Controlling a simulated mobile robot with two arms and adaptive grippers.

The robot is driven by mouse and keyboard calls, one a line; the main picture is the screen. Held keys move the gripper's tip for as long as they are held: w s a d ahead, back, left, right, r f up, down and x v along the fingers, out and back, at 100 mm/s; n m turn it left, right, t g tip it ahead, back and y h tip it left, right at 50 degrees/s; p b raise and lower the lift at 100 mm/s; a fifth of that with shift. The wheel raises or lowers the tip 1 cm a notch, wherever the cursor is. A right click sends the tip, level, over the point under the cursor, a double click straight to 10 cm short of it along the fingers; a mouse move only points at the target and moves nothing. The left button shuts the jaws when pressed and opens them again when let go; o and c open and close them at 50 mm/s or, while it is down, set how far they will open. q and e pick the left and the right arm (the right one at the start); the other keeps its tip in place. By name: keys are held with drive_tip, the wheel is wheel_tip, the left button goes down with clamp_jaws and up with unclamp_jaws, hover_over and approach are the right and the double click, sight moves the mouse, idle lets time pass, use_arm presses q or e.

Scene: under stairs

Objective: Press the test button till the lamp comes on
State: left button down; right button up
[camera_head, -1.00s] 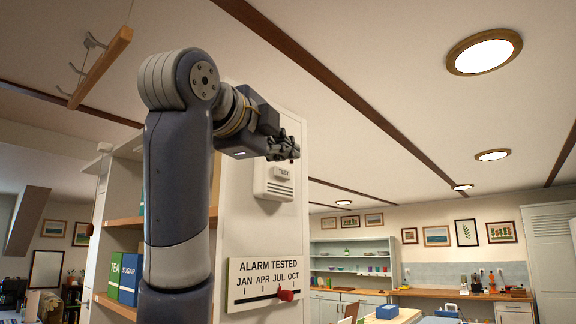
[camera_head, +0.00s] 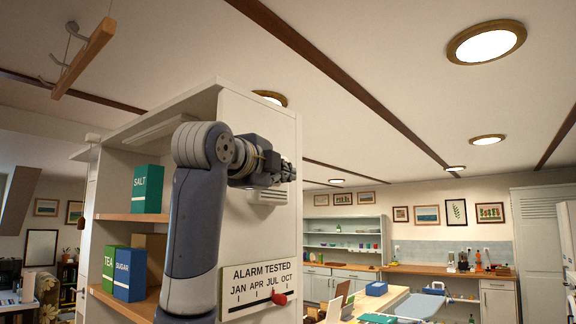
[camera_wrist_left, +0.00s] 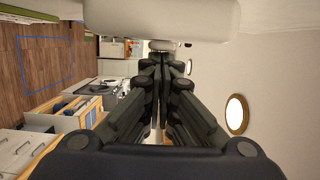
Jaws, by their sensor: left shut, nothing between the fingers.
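The white alarm unit (camera_head: 268,198) is fixed on the side panel of a white shelf unit. Only its lower, slotted part shows in the head view. The test button is hidden there behind my left gripper (camera_head: 291,172), so I cannot tell whether they touch. No lit lamp shows on the unit. My left gripper's fingers are shut and empty. In the wrist view the left gripper (camera_wrist_left: 160,62) points away from the camera, below a pale rounded shape that I cannot identify for sure. My right gripper is not in view.
An "ALARM TESTED" board (camera_head: 258,288) with a red slider (camera_head: 279,299) hangs below the unit. The shelves hold a salt box (camera_head: 148,189), a tea box and a sugar box (camera_head: 130,275). A wooden hook rail (camera_head: 84,58) hangs upper left. Room right of the panel looks open.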

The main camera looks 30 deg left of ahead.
use_arm(q)
drive_tip(key=shift+w+a, duration=0.2)
drive_tip(key=shift+a, duration=0.35)
